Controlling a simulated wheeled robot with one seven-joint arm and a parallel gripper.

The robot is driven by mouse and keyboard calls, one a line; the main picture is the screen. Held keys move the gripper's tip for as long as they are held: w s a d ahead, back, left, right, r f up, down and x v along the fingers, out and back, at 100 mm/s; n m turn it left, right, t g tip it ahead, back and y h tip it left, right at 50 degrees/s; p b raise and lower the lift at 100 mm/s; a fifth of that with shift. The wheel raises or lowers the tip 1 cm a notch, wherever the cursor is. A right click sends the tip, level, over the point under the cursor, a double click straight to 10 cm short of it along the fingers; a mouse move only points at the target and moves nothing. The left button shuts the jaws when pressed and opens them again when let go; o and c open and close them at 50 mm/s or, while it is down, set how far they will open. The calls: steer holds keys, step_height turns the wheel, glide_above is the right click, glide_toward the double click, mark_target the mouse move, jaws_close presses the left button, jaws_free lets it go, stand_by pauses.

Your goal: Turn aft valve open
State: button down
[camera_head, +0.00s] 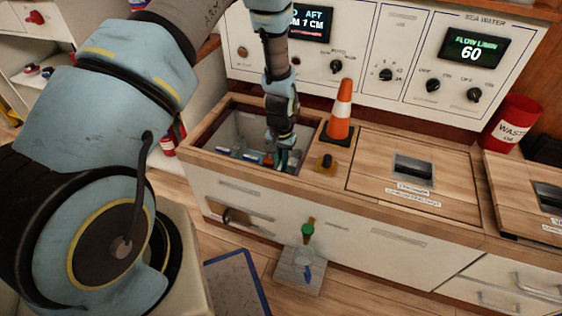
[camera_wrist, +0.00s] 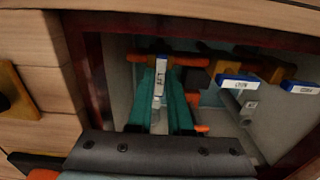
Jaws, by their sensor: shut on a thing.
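My gripper (camera_head: 280,158) reaches down into an open wooden-framed compartment (camera_head: 225,105) in the counter. In the wrist view its two teal fingers (camera_wrist: 161,90) lie on either side of a narrow light handle with a blue end and a label (camera_wrist: 161,76), which looks like the aft valve's; the text is hard to read. The fingers are shut on this handle. Two similar blue-ended, labelled handles, a middle one (camera_wrist: 237,81) and a right one (camera_wrist: 300,87), sit to its right. Orange pipe parts (camera_wrist: 150,58) show behind the fingers. The valve body is mostly hidden.
An orange cone (camera_head: 341,112) and a small yellow-based black knob (camera_head: 326,164) stand beside the opening. A closed wooden hatch (camera_head: 410,200) lies to the right. A control panel (camera_head: 400,60) rises behind, and a red waste bin (camera_head: 512,122) stands far right.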

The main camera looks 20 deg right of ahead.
mark_target(281, 165)
steer(key=c, duration=0.8)
jaws_free()
steer(key=shift+c, duration=0.2)
step_height(281, 165, up, 11)
steer(key=p, duration=0.1)
steer(key=shift+f, duration=0.1)
steer(key=w+a+r+n, duration=0.3)
steer(key=a+r+n, duration=0.1)
steer(key=a+r, duration=1.15)
steer(key=s+a+r+n+t, duration=0.1)
steer(key=s+a+r+n, duration=0.15)
steer(key=a, duration=0.55)
steer(key=s+a+r+n+t, duration=0.1)
steer(key=s+a+r, duration=0.3)
steer(key=a, duration=0.3)
step_height(281, 165, up, 21)
steer(key=p, duration=2.2)
